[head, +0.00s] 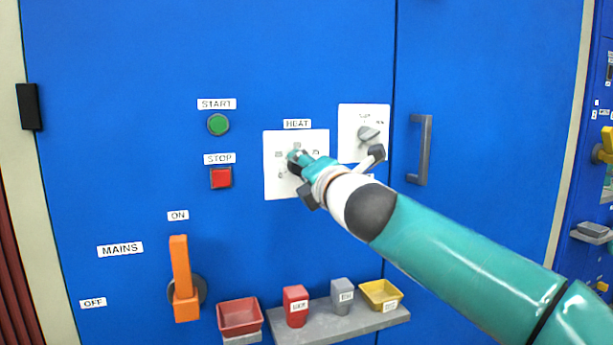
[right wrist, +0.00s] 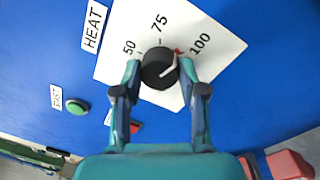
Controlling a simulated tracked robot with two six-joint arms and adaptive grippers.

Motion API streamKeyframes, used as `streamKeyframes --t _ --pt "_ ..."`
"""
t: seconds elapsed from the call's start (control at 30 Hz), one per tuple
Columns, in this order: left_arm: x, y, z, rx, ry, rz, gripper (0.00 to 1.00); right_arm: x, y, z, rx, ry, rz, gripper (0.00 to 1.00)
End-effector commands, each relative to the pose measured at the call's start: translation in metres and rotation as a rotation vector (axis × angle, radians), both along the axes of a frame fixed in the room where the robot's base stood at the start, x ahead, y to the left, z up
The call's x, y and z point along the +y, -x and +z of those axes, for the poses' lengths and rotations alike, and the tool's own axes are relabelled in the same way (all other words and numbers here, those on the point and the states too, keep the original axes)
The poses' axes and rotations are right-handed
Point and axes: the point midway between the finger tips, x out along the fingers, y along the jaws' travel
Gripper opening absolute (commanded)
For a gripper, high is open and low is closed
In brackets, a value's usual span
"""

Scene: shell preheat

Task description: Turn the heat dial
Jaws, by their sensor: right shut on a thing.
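The heat dial (right wrist: 158,68) is a dark round knob on a white plate (head: 282,186) under the HEAT label (head: 297,124). In the right wrist view the plate (right wrist: 215,35) carries the marks 50, 75 and 100. A pale pointer line on the knob and a small red mark show on the side towards 100. My right gripper (right wrist: 159,76) is shut on the dial, one finger on each side. In the head view my right gripper (head: 296,170) covers most of the dial. My left gripper is not in view.
Beside the plate are a second white plate with a grey knob (head: 369,134), a green START button (head: 218,124) and a red STOP button (head: 221,177). An orange MAINS lever (head: 181,275) stands lower left. A grey shelf (head: 330,328) holds small containers. A door handle (head: 420,150) is at right.

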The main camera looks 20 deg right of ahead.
Motion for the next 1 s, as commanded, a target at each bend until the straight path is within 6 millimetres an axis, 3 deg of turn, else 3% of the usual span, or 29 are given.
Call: streamKeyframes --t 0.03,0.4,0.93,0.97,1.0 --pt "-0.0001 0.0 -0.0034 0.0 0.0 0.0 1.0 0.0014 -0.0026 -0.0095 0.017 -0.033 -0.002 0.06" --pt "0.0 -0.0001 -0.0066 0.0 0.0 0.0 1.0 0.0018 -0.0026 -0.0082 0.022 -0.203 -0.002 0.06" --pt "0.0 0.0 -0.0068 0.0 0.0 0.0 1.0 0.0018 -0.0025 -0.0077 0.022 -0.228 -0.002 0.07" --pt "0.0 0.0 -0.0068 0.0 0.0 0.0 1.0 0.0018 -0.0025 -0.0077 0.022 -0.228 -0.002 0.46" --pt "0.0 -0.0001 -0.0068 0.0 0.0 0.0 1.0 0.0018 -0.0025 -0.0076 0.022 -0.228 -0.002 0.53"
